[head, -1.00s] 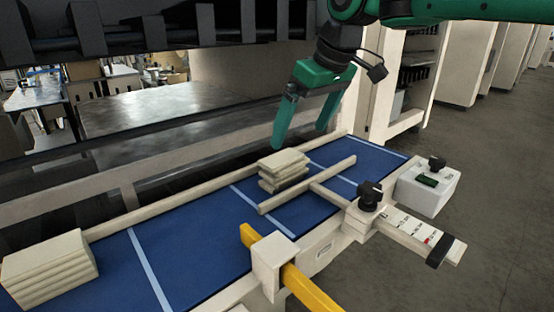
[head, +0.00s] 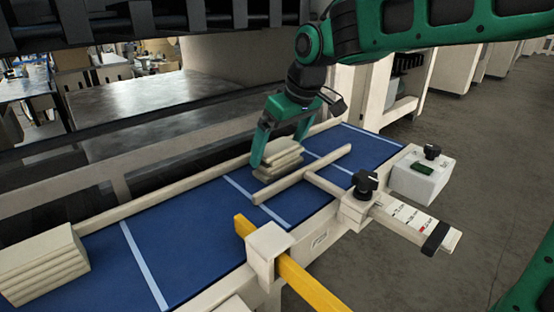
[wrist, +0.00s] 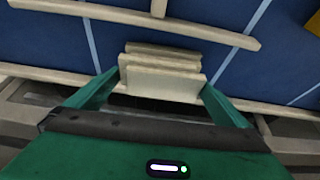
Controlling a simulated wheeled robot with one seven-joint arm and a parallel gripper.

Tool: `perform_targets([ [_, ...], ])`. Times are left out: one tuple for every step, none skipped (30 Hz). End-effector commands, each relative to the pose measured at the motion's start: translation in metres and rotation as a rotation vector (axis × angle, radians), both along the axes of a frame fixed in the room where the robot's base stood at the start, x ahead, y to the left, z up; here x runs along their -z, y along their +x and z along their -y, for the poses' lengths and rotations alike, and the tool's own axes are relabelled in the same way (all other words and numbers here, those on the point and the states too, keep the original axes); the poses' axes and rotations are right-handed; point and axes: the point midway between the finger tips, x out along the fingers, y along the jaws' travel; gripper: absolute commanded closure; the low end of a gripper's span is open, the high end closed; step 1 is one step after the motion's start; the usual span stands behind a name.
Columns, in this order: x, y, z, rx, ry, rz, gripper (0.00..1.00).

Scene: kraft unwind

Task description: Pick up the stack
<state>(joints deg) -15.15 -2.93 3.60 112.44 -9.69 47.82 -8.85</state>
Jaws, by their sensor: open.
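The stack (head: 279,160) is several cream slabs lying unevenly on one another on the blue belt, between the back rail and a short cream guide bar. It also shows in the wrist view (wrist: 160,77). My green gripper (head: 280,152) is open, with its fingers lowered on either side of the stack, one at its left end and one at its right end. In the wrist view the stack sits between the two fingertips (wrist: 160,80). I cannot tell whether the fingers touch it.
A neater stack of cream slabs (head: 43,265) lies at the belt's left end. The cream guide bar (head: 302,174) is just in front of the stack. A yellow bar (head: 310,287), a black knob (head: 365,183) and a white control box (head: 421,178) line the front edge. The blue belt (head: 185,228) is clear left of centre.

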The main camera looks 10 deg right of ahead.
Motion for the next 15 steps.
perform_targets([
  [0.0027, 0.0004, -0.0007, -0.001, -0.001, -0.001, 0.0],
  [0.0036, 0.0007, -0.0009, -0.001, -0.001, -0.001, 0.0],
  [0.0041, 0.001, -0.001, -0.001, -0.001, -0.001, 0.0],
  [0.0042, 0.0011, -0.0009, -0.001, 0.0, 0.0, 0.0],
  [0.0041, 0.0011, -0.0009, -0.001, 0.0, 0.0, 0.0],
  [0.004, 0.0011, -0.0008, -0.001, 0.0, 0.0, 0.0],
  [0.0039, 0.0011, -0.0008, -0.001, 0.0, 0.0, 0.0],
  [0.0039, 0.0011, -0.0008, -0.001, 0.0, 0.0, 0.0],
  [0.0039, 0.0012, -0.0007, 0.0, 0.0, 0.0, 0.05],
  [0.0038, 0.0011, -0.0007, 0.0, 0.0, 0.0, 0.12],
  [0.0038, 0.0011, -0.0007, 0.0, 0.0, 0.0, 0.19],
  [0.0038, 0.0012, -0.0006, 0.0, 0.0, 0.0, 0.29],
  [0.0038, 0.0013, -0.0005, 0.0, 0.0, 0.0, 0.36],
  [0.0038, 0.0013, -0.0005, 0.0, 0.0, 0.0, 0.37],
  [0.0035, 0.0015, -0.0004, 0.0, 0.001, 0.001, 0.37],
])
